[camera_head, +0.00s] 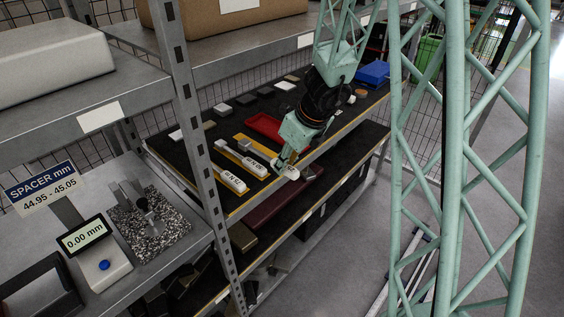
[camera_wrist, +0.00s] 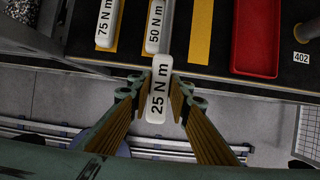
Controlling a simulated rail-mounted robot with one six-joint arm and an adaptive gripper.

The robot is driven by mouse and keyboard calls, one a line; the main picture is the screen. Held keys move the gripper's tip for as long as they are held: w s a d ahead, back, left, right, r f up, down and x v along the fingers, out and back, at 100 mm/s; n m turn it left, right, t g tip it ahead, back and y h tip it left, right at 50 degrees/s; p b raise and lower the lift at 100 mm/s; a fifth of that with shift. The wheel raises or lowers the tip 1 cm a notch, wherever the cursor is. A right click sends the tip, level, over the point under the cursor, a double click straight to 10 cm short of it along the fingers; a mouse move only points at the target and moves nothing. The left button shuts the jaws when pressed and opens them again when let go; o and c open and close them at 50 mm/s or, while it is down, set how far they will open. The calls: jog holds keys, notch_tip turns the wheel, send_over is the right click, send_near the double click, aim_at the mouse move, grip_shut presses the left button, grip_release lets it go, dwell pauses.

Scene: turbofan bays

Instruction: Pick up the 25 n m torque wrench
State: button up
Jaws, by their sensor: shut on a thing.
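The 25 N m torque wrench shows as a white labelled handle (camera_wrist: 158,92) between my gripper's fingers in the wrist view. My gripper (camera_wrist: 163,105) is shut on this handle, with a finger on each side. In the head view my gripper (camera_head: 286,164) is at the front edge of the dark shelf, and the white handle (camera_head: 290,172) shows at its tips.
A red tray (camera_head: 266,128) lies on the shelf behind my gripper, with a blue bin (camera_head: 373,73) farther right. A grey upright post (camera_head: 196,150) stands left of the wrenches. A lower shelf (camera_head: 275,205) runs below. Open floor (camera_head: 350,235) lies in front of the rack.

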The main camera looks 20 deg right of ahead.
jog(key=shift+s+r, duration=0.1)
jog(key=shift+s, duration=0.4)
